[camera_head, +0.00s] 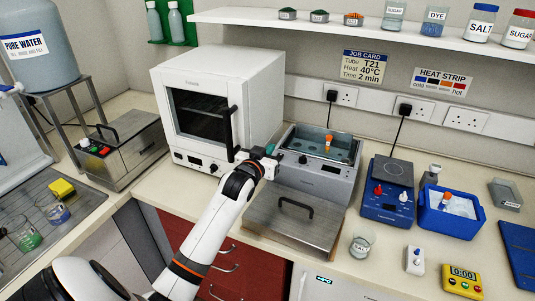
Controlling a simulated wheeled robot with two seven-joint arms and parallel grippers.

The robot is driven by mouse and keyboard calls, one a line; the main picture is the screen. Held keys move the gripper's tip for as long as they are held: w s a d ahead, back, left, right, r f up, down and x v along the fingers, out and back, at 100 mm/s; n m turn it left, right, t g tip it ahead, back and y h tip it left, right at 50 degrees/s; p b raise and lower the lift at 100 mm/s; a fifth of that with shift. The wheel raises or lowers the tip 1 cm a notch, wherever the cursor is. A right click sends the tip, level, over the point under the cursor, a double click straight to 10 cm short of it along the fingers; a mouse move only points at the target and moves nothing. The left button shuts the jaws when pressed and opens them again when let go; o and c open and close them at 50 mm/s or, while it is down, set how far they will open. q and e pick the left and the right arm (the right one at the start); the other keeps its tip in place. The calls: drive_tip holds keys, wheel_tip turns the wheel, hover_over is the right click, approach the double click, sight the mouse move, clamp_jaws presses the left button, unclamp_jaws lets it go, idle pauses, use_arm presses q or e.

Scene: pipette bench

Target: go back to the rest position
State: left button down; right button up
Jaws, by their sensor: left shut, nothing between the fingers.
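My left arm comes in from the bottom left, white with black joints and an orange band. My left gripper (270,152) is small in the view, shut and empty. It is between the white oven (215,62), near the right side of its door handle, and the left edge of the grey water bath (318,178). I cannot tell whether it touches either. The fingertips are partly hidden by the wrist. My right gripper is not in view.
The bath is open, with an orange-capped tube (328,143) in it; its lid (296,215) lies in front. A shelf (380,28) runs above.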

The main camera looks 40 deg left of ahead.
use_arm(q)
drive_tip(key=shift+s+d+r, duration=0.1)
drive_tip(key=shift+s+r, duration=0.05)
drive_tip(key=shift+s, duration=0.3)
idle(0.3)
